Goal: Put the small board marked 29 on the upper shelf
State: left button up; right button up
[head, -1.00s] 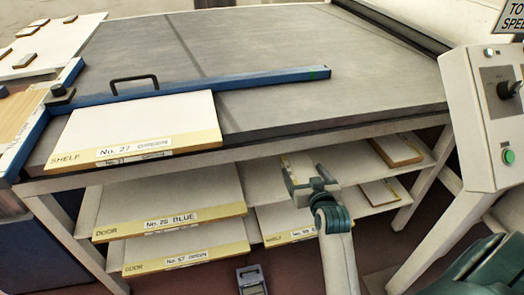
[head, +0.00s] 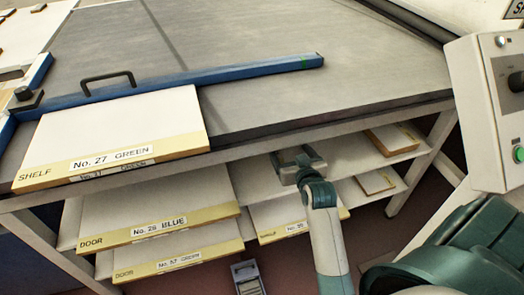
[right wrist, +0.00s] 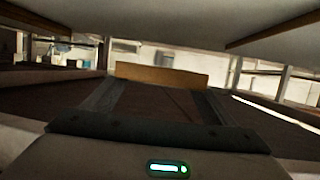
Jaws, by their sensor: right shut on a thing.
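My right gripper (head: 290,160) is under the front edge of the table, at the shelves. It is shut on a small board, whose tan edge (right wrist: 160,75) shows between the fingers in the right wrist view. No number can be read on it, and the gripper mostly hides it in the head view. The upper shelf (head: 350,150) runs under the table, with a small tan-edged board (head: 393,139) at its right end. The lower shelf (head: 342,187) lies below, with another small board (head: 375,182). My left gripper is not in view.
A board marked No. 27 GREEN (head: 120,125) lies on the grey table (head: 380,70) beside a blue bar (head: 230,75). Boards No. 26 BLUE (head: 160,205) and No. 57 GREEN (head: 180,248) stick out at left. A control box (head: 490,110) stands at right.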

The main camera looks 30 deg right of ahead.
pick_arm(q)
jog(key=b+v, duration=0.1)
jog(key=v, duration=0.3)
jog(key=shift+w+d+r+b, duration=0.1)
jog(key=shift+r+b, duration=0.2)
pick_arm(e)
jog(key=w+f, duration=0.2)
jog(key=w, duration=0.1)
jog(key=w+d+f, duration=0.1)
jog(key=w+f, duration=0.1)
jog(key=w, duration=0.2)
jog(key=w+f, duration=0.2)
jog(key=w, duration=0.2)
jog(key=shift+w+d+f, duration=0.1)
jog(key=shift+d+f, duration=0.2)
jog(key=shift+f, duration=0.05)
jog(key=shift+f, duration=0.1)
notch_tip(320, 180, down, 3)
jog(key=shift+r+b, duration=0.1)
jog(key=shift+b, duration=0.2)
jog(key=shift+f, duration=0.4)
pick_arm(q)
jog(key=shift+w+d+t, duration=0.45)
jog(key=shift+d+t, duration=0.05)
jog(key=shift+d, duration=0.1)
pick_arm(e)
jog(key=shift+f, duration=0.1)
jog(key=shift+f, duration=0.1)
